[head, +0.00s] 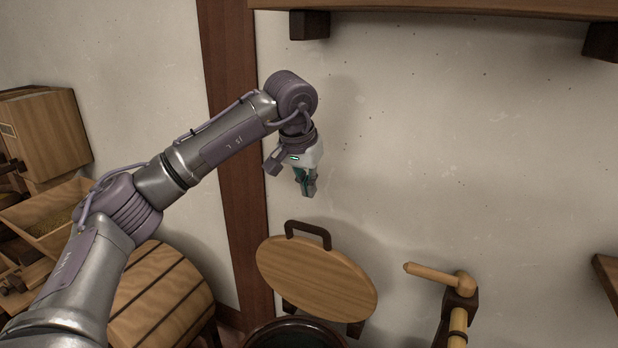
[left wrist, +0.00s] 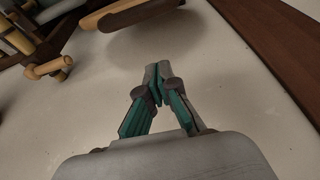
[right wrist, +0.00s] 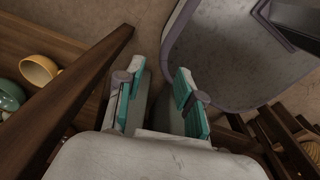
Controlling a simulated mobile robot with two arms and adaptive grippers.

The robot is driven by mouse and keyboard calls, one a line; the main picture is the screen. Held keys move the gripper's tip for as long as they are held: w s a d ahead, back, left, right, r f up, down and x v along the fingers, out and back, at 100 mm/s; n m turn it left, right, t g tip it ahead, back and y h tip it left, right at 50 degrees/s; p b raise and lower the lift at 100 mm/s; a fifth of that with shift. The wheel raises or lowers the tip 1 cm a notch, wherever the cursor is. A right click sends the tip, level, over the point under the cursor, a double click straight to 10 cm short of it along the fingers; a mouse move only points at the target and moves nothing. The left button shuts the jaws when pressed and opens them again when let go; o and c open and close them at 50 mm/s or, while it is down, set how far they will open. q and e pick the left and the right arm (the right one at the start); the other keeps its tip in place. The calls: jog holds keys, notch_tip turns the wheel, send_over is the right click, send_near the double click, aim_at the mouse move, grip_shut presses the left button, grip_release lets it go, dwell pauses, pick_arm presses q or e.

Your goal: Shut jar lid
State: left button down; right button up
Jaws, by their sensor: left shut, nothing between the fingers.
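The jar (head: 296,332) shows only as a dark round rim at the bottom edge of the head view; its body is out of frame. Its round wooden lid (head: 315,278) stands tilted up behind the rim, with a dark handle (head: 308,235) at its upper edge. The jar mouth is uncovered. My left gripper (head: 308,192) is shut and empty, above the lid and apart from it. In the left wrist view its fingertips (left wrist: 158,80) meet, and part of the lid (left wrist: 125,16) shows at the top. My right gripper (right wrist: 152,85) is open and empty, away from the jar.
A wooden peg handle (head: 440,278) on a dark stand is right of the lid. A barrel (head: 160,300) and wooden boxes (head: 45,135) stand left. A shelf (head: 450,8) runs above. In the right wrist view, bowls (right wrist: 38,69) lie left and a dark beam (right wrist: 75,85) passes near the fingers.

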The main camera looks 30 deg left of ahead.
aim_at(305, 237)
pick_arm(q)
jog(key=f+p, duration=0.1)
jog(key=f, duration=0.1)
jog(key=s+f+p, duration=0.1)
jog(key=f+p, duration=0.1)
jog(key=f, duration=0.1)
jog(key=shift+s+f, duration=0.2)
jog(key=shift+f, duration=0.15)
jog(key=shift+s+f+p, duration=0.1)
jog(key=shift+s+p, duration=0.2)
jog(key=shift+p, duration=0.05)
jog(key=shift+w, duration=0.1)
jog(key=shift+w+f, duration=0.1)
